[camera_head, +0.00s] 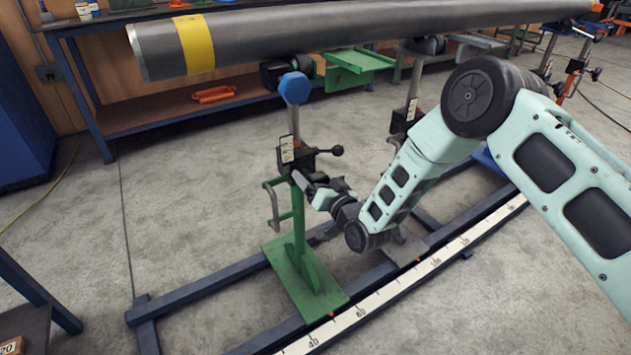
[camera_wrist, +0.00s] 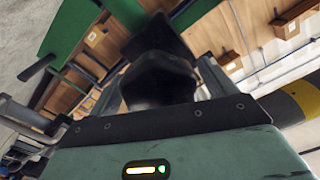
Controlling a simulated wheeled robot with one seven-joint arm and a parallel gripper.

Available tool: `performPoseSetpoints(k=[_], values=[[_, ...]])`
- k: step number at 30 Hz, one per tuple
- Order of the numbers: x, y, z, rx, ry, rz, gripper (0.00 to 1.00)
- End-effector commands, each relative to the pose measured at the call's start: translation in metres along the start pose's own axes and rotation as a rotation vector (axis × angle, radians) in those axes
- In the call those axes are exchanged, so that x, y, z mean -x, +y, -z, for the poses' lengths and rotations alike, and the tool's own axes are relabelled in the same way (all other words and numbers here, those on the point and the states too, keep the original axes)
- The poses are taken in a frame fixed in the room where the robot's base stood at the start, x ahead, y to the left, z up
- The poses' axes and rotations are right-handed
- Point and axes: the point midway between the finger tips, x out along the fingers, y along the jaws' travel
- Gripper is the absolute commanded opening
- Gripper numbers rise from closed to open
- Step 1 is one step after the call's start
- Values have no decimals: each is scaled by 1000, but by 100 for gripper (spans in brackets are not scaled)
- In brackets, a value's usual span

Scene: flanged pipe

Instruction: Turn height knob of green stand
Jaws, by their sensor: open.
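The green stand (camera_head: 301,232) stands upright on its green base plate (camera_head: 287,262), over the blue floor rails. A blue hexagonal knob (camera_head: 294,88) sits near its top. A black ball-ended handle (camera_head: 336,150) sticks out to the right from the dark clamp block on the post. My gripper (camera_head: 311,188) is at the post just below this block, with the handle above it; contact cannot be told. It is open, and nothing is seen held in it. In the wrist view a dark rounded shape (camera_wrist: 158,80) fills the middle, with green metal (camera_wrist: 75,25) at upper left.
A grey pipe (camera_head: 330,32) with a yellow band runs overhead; the band also shows in the wrist view (camera_wrist: 300,95). A second stand (camera_head: 409,115) is to the right. A white measuring scale (camera_head: 400,287) lies along the rails.

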Motion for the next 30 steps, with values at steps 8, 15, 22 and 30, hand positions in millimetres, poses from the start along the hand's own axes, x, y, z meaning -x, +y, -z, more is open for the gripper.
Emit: performPoseSetpoints(k=[8,15,22,30], values=[[-1,0,0,0,-1,0,81],[-1,0,0,0,-1,0,39],[-1,-1,0,24,-1,1,39],[-1,-2,-2,163,-2,4,39]])
